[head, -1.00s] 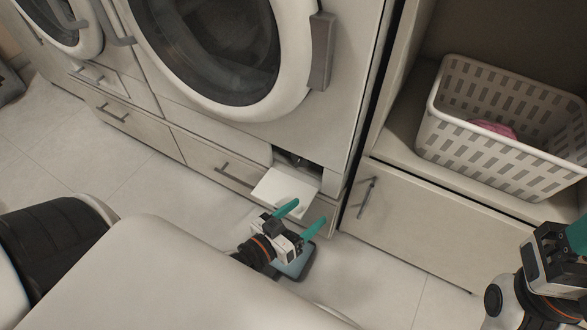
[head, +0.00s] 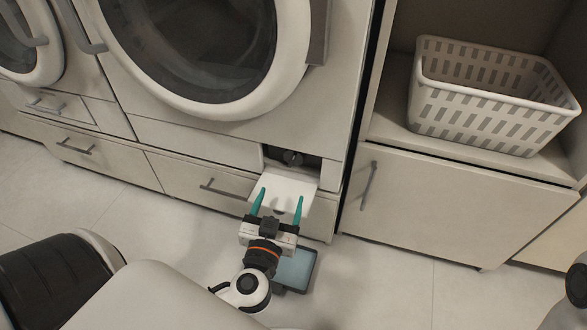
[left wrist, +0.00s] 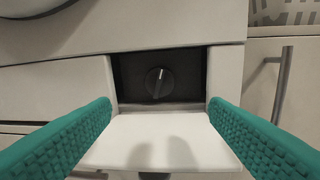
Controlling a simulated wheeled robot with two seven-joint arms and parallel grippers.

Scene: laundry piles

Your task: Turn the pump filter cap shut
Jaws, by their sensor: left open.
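The pump filter cap (head: 292,158) is a dark round knob in a dark recess low on the washing machine. In the left wrist view the cap (left wrist: 159,82) faces me, its raised grip bar close to upright. The white flap (head: 285,187) of the recess is folded down in front of it. My left gripper (head: 278,203) is open and empty, its two teal fingers pointing at the recess from over the flap. The fingers frame the cap left and right and stand apart from it. My right gripper is out of the head view; only part of my right arm shows at the right edge.
A blue-grey tray (head: 296,268) lies on the floor under my left gripper. The washing machine's round door (head: 200,50) is above the recess. A white laundry basket (head: 490,97) stands on a shelf at the right. The floor right of the tray is clear.

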